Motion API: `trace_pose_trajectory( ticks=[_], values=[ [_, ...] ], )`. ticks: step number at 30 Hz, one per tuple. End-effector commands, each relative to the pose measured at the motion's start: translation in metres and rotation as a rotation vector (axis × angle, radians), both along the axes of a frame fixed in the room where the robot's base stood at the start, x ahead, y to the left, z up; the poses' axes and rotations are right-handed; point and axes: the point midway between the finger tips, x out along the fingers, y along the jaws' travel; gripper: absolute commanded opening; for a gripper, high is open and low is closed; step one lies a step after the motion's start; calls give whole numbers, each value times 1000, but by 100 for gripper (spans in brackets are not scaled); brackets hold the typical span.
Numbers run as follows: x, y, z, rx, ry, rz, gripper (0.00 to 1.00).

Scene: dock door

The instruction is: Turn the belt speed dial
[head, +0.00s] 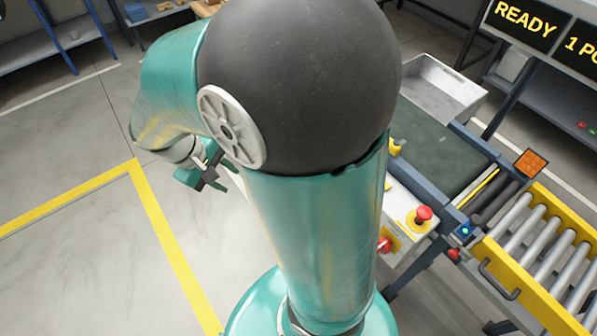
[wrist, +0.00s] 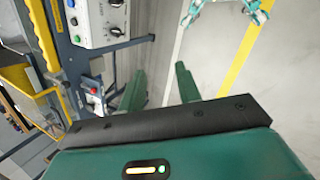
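A pale control panel (wrist: 101,34) with several small knobs and buttons shows at the upper left of the wrist view. Which knob is the belt speed dial I cannot tell at this size. In the head view part of the control panel (head: 401,195) shows beside the belt, with a red mushroom button (head: 424,213) on it; my arm hides the rest. My gripper (wrist: 161,80) is open and empty, its two green fingers apart over the floor, to the right of the panel and not touching it. In the head view my gripper (head: 212,178) shows left of my arm.
The dark conveyor belt (head: 436,147) runs behind the panel, with yellow-sided rollers (head: 540,250) at the right. A grey metal bin (head: 440,88) stands at the belt's far end. Bare floor (head: 75,235) with yellow lines lies at the left.

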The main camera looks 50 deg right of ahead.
Motion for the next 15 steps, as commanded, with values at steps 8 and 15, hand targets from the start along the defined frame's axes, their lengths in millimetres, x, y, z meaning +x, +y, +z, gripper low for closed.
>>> trace_pose_trajectory(
  ticks=[8, 15],
  values=[
    [12, -30, -76, -208, 277, 79, 34],
    [16, -58, -140, -397, 487, 178, 34]
  ],
)
